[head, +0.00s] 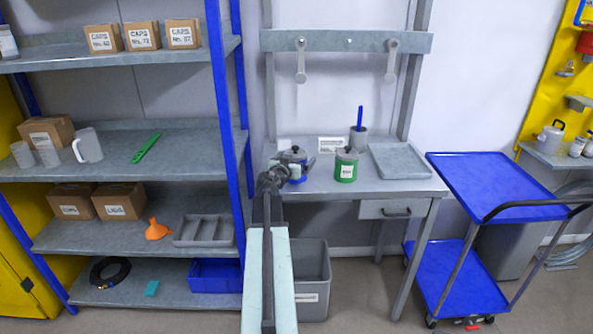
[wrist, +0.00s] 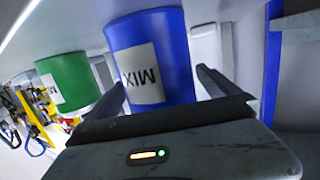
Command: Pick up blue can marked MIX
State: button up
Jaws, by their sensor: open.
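The blue can with a white label reading MIX (wrist: 150,55) fills the middle of the wrist view, which is strongly tilted. My gripper (wrist: 163,80) is open, with one finger on each side of the can; whether either finger touches it I cannot tell. In the head view the blue can (head: 299,181) stands on the grey workbench (head: 300,208), partly hidden behind my gripper (head: 286,172).
A grey cup with a blue-handled tool (head: 358,138) and a small white card (head: 331,144) stand behind the cans. A shallow grey tray (head: 400,160) lies at the bench's right. A blue-posted shelf rack (head: 222,90) is close on the left, and a blue cart (head: 490,185) stands right.

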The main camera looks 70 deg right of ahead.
jog(key=shift+d+f, duration=0.2)
jog(key=shift+d, duration=0.95)
jog(key=shift+a, duration=0.1)
jog(key=shift+c, duration=0.3)
jog(key=c, duration=1.9)
jog(key=shift+r, duration=0.1)
